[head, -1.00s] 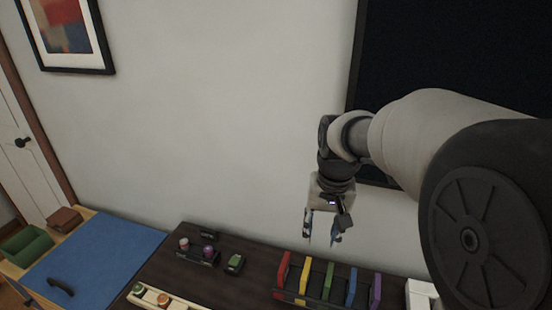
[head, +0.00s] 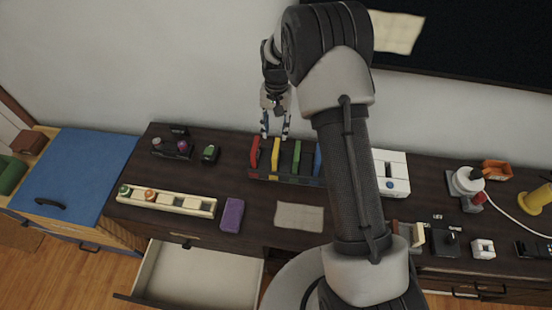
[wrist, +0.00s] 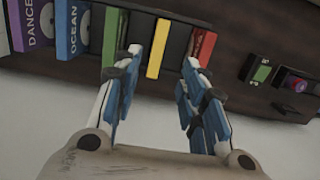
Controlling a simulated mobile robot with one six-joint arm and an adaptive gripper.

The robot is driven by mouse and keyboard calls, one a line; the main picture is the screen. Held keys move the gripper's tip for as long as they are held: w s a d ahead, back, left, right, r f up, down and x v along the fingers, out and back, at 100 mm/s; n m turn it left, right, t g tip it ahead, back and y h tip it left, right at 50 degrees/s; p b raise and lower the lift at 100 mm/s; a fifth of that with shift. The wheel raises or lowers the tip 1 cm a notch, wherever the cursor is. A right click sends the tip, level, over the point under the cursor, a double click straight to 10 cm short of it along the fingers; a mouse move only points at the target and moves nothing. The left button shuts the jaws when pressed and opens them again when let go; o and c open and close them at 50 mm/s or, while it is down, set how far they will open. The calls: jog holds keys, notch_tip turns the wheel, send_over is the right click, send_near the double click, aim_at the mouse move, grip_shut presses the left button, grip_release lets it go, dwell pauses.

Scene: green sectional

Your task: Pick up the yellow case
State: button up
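The yellow case (head: 275,158) stands upright in a dark rack (head: 262,176) between a red case (head: 255,154) and a green case (head: 296,157). My gripper (head: 275,133) is open and empty, pointing down just above the yellow case. In the wrist view the yellow case (wrist: 158,48) shows between the two open fingers (wrist: 156,72), with a gap on each side. The red case (wrist: 201,45) is near the right finger, and the green case (wrist: 112,35) is near the left one. Blue (wrist: 70,30) and purple (wrist: 30,22) cases stand farther left.
A white box (head: 391,172) stands right of the rack, partly behind my arm. A purple block (head: 232,214) and a beige sheet (head: 299,217) lie in front. A long tray (head: 168,202) is at left. A drawer (head: 200,277) is open below.

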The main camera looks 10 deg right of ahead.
aim_at(275, 148)
jog(key=f, duration=0.2)
jog(key=f+b, duration=0.1)
jog(key=f, duration=0.4)
jog(key=shift+s+a, duration=0.15)
jog(key=shift+s, duration=0.2)
jog(key=shift+s+f+b, duration=0.15)
jog(key=shift+f+b, duration=0.45)
jog(key=shift+f, duration=0.7)
jog(key=shift+s+f+b, duration=0.1)
jog(key=shift+f+b, duration=0.45)
jog(key=shift+f, duration=0.75)
jog(key=shift+f, duration=0.25)
grip_shut()
